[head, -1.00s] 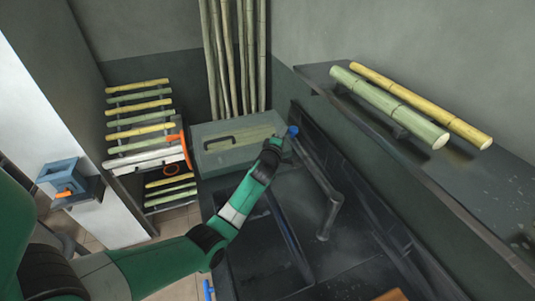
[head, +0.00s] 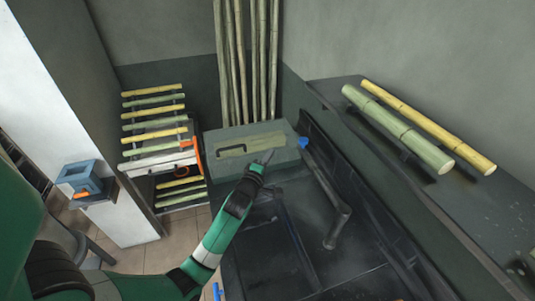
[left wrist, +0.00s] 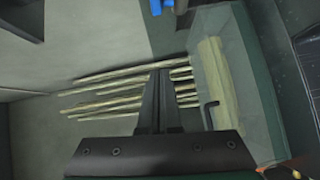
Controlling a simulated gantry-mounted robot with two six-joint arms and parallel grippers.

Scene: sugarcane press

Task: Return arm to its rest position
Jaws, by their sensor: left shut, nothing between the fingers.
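My left arm, green with black joints, reaches in from the lower left in the head view. Its gripper (head: 266,157) is shut and empty, over the near right part of the grey-green box's top. A blue knob (head: 303,143) is just right of the gripper, with a gap between them. In the left wrist view the closed fingers (left wrist: 160,75) point toward the poles. My right gripper is not in view.
The grey-green box (head: 285,173) has a black handle. A dark sink-like counter (head: 320,265) lies in front. A rack of cane pieces (head: 150,112) stands left; two thick canes (head: 400,130) lie on the right ledge. Tall poles (head: 250,60) lean behind.

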